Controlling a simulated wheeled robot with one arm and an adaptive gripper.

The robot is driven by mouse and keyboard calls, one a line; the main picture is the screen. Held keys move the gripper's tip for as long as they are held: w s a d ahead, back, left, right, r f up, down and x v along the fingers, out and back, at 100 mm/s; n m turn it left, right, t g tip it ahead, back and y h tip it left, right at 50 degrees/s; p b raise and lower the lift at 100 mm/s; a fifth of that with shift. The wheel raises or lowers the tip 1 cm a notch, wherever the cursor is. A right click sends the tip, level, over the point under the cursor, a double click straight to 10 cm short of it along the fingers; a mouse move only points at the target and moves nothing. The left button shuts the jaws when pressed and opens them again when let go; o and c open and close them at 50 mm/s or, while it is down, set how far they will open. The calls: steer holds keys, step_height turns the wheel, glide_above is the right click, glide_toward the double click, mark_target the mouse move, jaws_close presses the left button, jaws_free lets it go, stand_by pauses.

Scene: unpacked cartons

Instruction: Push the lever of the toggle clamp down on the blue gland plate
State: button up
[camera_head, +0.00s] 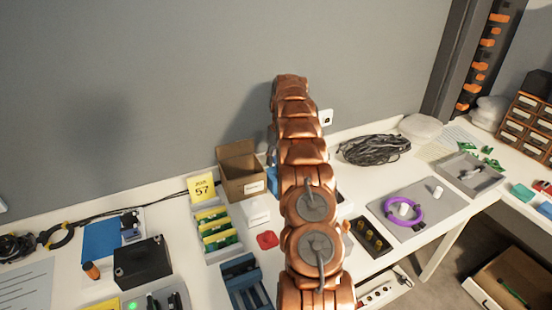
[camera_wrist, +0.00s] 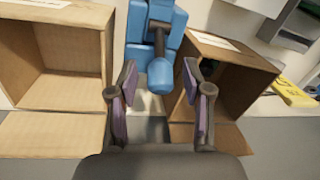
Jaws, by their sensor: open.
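In the wrist view a blue block-like piece (camera_wrist: 137,24) stands between two cartons. A dark metal bar (camera_wrist: 159,40) in front of it ends in a rounded blue grip (camera_wrist: 160,78); this looks like the clamp's lever, its handle pointing toward me. My gripper (camera_wrist: 158,68) is open, with one finger on each side of the blue grip and a visible gap on both sides. In the head view my arm hides the gripper and most of this spot; only a blue sliver (camera_head: 272,179) shows beside the arm.
Open cartons stand left (camera_wrist: 52,60) and right (camera_wrist: 225,85) of the blue piece, close to my fingers. In the head view a carton (camera_head: 243,175), a yellow 57 card (camera_head: 202,188) and a black cable coil (camera_head: 374,149) stand along the wall.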

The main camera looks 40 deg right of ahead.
jaws_close()
stand_by(0.5)
